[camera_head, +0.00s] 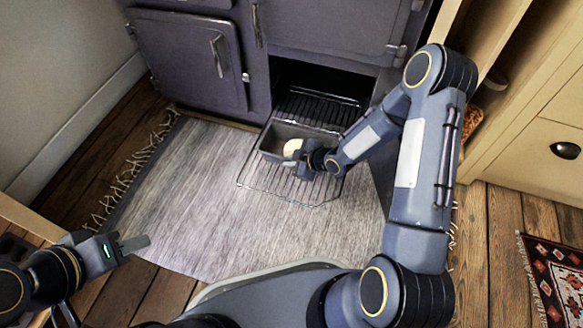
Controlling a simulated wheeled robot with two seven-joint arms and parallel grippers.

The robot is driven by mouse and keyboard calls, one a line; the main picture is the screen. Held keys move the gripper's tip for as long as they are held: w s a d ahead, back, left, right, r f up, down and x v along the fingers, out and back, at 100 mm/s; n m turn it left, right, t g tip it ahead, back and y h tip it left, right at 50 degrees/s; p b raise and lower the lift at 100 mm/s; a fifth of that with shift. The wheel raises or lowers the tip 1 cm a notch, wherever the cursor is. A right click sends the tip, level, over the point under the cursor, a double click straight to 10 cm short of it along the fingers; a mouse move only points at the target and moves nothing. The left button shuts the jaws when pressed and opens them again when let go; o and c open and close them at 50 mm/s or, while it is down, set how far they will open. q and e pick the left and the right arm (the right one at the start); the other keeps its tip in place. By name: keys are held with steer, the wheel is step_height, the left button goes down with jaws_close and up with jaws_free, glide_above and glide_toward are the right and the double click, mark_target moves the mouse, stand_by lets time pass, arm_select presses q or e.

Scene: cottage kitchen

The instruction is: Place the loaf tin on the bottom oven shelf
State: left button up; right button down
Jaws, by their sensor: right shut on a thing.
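The loaf tin (272,143) is a dark grey rectangular tin with something pale, like dough, inside. It is at the mouth of the open oven (290,77), above a wire shelf (288,195) that sticks out over the rug. I cannot tell whether the tin touches that shelf. My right gripper (299,160) is shut on the tin at its near right side, and its fingers are partly hidden. More dark wire bars (318,108) show inside the oven. My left gripper (130,245) is at the lower left, far from the tin; its opening is unclear.
A grey fringed rug (195,190) covers the wooden floor before the dark range. A closed range door (185,58) is at the upper left. Cream cabinets (530,140) stand close on the right, beside my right arm. A patterned red rug (560,275) lies lower right.

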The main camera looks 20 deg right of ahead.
step_height(320, 180, down, 3)
steer(key=shift+r+b, duration=0.2)
steer(key=shift+b, duration=0.3)
steer(key=c, duration=1.9)
jaws_free()
steer(key=shift+f, duration=0.1)
steer(key=o, duration=0.4)
